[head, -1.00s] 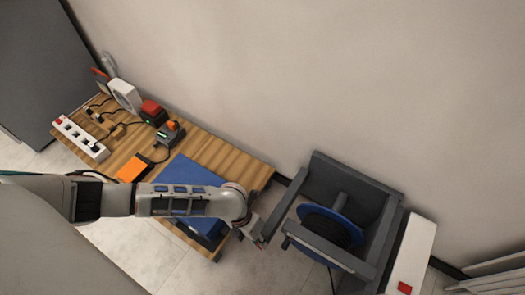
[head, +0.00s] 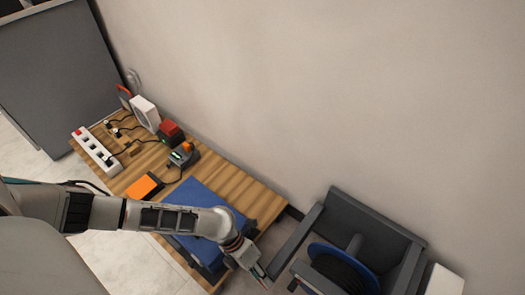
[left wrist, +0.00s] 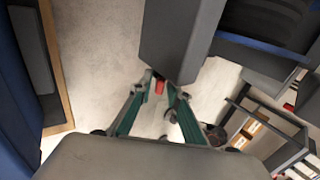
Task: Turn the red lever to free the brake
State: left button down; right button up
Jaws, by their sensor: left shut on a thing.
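The red lever (left wrist: 159,87) shows only as a small red piece between the fingertips in the left wrist view, below the end of a dark grey beam (left wrist: 178,45). My left gripper (left wrist: 162,84) is shut on it there. In the head view my left gripper (head: 265,279) is low in the picture, at the near left end of the grey reel stand (head: 296,243). The lever itself is too small or hidden to make out in the head view. A blue reel (head: 320,250) with black cable sits in the stand. My right gripper is not in view.
A wooden bench (head: 240,187) stands left of the stand, with a blue case (head: 212,205), a white power strip (head: 95,150) and an orange-topped device (head: 145,186). A white box (head: 443,282) is right of the stand. The wall is close behind.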

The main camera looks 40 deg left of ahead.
pick_arm(q)
jog(key=c, duration=2.2)
grip_release()
jog(key=shift+s+d+f, duration=0.1)
jog(key=shift+s, duration=0.15)
jog(key=shift+o, duration=0.2)
jog(key=shift+w, duration=0.1)
jog(key=v, duration=1.2)
jog(key=shift+d, duration=0.1)
